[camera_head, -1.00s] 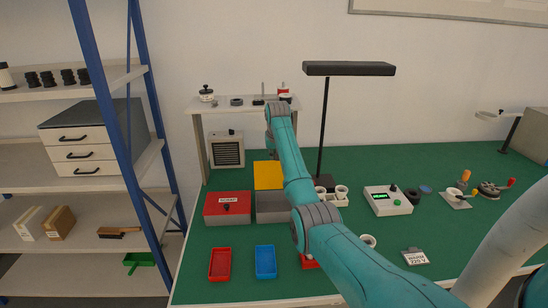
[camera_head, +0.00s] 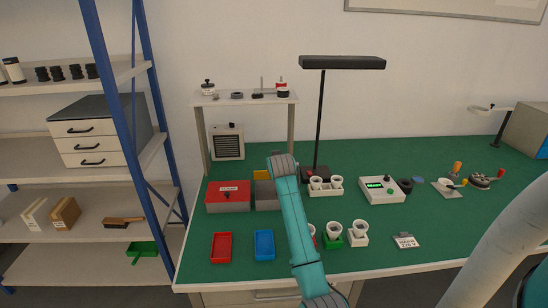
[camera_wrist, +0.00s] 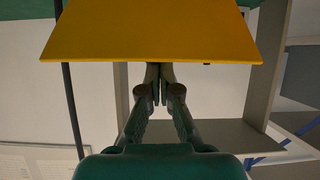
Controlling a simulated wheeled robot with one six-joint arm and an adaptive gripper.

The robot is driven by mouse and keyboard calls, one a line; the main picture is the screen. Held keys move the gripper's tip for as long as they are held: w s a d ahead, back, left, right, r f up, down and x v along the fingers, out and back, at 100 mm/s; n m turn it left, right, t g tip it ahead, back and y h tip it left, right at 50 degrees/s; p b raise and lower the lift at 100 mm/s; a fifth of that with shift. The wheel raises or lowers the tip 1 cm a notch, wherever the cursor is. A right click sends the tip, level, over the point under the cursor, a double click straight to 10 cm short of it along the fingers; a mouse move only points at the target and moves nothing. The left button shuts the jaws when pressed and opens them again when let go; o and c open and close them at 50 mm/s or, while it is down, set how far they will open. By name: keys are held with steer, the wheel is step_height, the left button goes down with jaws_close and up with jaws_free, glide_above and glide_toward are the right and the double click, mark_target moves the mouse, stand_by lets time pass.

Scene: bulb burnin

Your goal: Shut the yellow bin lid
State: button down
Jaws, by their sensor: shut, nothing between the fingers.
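The yellow lid (camera_head: 262,174) shows as a short strip at the back of the grey bin (camera_head: 265,196), left of my arm; my arm hides its right part. In the wrist view the yellow lid (camera_wrist: 150,32) fills the top middle as a broad panel. My gripper (camera_wrist: 159,68) is shut and empty, its fingertips at the lid's lower edge in the picture. I cannot tell whether they touch it. In the head view my gripper is hidden behind my own arm. The lid is not down over the grey bin, whose inside shows.
A red box (camera_head: 228,196) stands left of the grey bin. Red (camera_head: 221,247) and blue (camera_head: 264,245) trays lie in front. A black lamp (camera_head: 320,120) rises right of my arm, near white cups (camera_head: 326,186). A raised shelf (camera_head: 245,97) stands behind.

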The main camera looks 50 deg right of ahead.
steer(key=shift+t+h, duration=0.9)
steer(key=shift+s+a+f, duration=0.8)
steer(key=shift+a+f, duration=0.15)
steer(key=shift+f, duration=0.8)
steer(key=shift+s+a+f, duration=0.85)
steer(key=shift+a+f, duration=0.05)
steer(key=shift+f, duration=0.8)
steer(key=shift+s+a+f, duration=0.8)
steer(key=shift+a+f, duration=0.15)
steer(key=shift+f, duration=0.8)
steer(key=r+v, duration=0.1)
steer(key=v, duration=1.1)
steer(key=shift+w+r, duration=0.2)
steer(key=shift+r, duration=0.15)
